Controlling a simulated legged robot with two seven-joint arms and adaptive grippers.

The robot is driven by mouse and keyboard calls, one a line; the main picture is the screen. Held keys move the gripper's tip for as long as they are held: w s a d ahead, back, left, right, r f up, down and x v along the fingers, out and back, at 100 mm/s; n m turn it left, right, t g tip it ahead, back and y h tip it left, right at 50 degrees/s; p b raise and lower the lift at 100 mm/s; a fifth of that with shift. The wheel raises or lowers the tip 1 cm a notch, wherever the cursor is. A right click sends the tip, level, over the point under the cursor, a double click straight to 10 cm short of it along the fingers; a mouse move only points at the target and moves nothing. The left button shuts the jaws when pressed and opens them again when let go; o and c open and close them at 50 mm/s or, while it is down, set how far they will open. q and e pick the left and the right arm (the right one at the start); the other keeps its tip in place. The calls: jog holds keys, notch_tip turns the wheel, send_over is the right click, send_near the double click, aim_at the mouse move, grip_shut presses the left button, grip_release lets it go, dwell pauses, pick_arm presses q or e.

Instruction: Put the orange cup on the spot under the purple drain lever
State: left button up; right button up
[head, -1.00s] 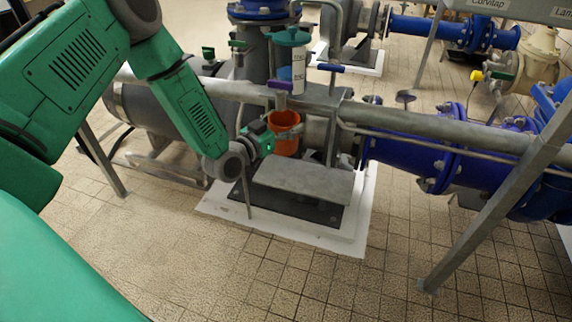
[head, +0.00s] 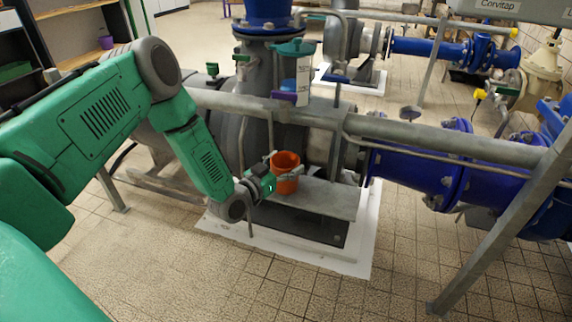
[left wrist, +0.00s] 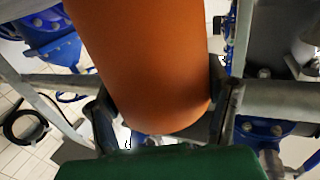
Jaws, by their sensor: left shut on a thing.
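The orange cup (head: 286,178) is upright in the head view, its open rim up, just above or on the near edge area of the grey plate; I cannot tell whether it touches. My left gripper (head: 285,169) is shut on the cup, with a finger on either side. In the left wrist view the cup's wall (left wrist: 145,60) fills the middle, between the dark fingers of the left gripper (left wrist: 162,108). The purple drain lever (head: 283,95) is on the pipework above and behind the cup. My right gripper is not in view.
The grey plate (head: 325,198) lies below the pipe, on a dark and white base. A white-and-teal cylinder (head: 296,75) stands behind the lever. A slanted grey post (head: 500,215) is at right. Tiled floor in front is clear.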

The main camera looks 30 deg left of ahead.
pick_arm(q)
jog(key=o, duration=1.2)
jog(key=shift+f, duration=0.1)
jog(key=shift+c, duration=0.2)
jog(key=shift+s, duration=0.25)
jog(key=s+a+p, duration=0.2)
jog(key=s+p, duration=0.1)
jog(key=s, duration=0.8)
jog(key=s+d+f+g, duration=1)
jog(key=s+d, duration=0.2)
jog(key=s+a+n+g+y, duration=0.1)
jog(key=s+g, duration=0.6)
jog(key=s, duration=0.9)
jog(key=shift+f+y, duration=0.3)
jog(key=shift+y, duration=0.5)
